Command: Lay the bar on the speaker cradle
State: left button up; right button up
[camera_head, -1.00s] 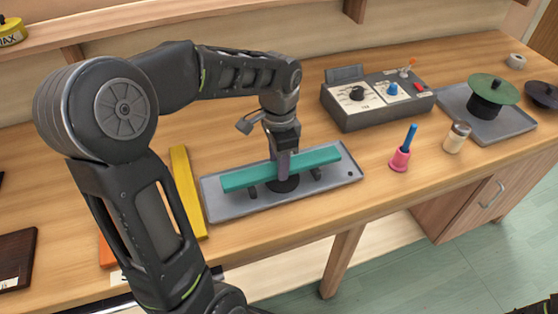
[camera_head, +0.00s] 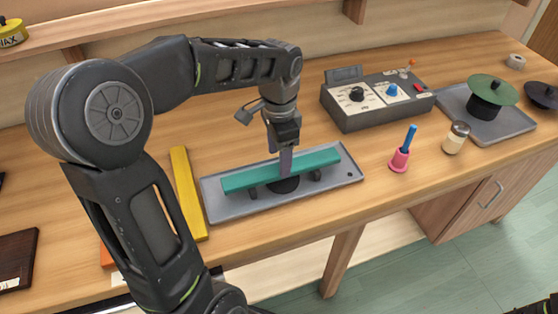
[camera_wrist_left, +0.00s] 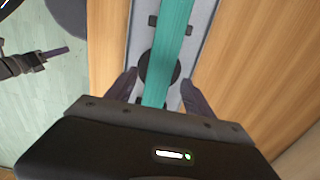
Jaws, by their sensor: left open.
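The teal bar (camera_head: 315,159) lies across the two dark supports of the speaker cradle, above the round black speaker (camera_head: 284,185) on a grey tray (camera_head: 222,211). In the left wrist view the bar (camera_wrist_left: 173,35) runs lengthwise over the black disc (camera_wrist_left: 147,68). My left gripper (camera_head: 286,165) points down at the middle of the bar. Its fingers (camera_wrist_left: 160,92) are open, one on each side of the bar, with gaps between them and it. My right gripper cannot be made out in the head view.
A yellow bar (camera_head: 187,193) lies left of the tray. A control box (camera_head: 376,100) stands behind right. A pink holder with a blue stick (camera_head: 400,158) and a small jar (camera_head: 456,138) stand to the right. Another tray (camera_head: 510,127) bears a green disc (camera_head: 492,90).

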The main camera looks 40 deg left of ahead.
pick_arm(q)
notch_tip(320, 180, up, 10)
jog(key=shift+p, duration=0.4)
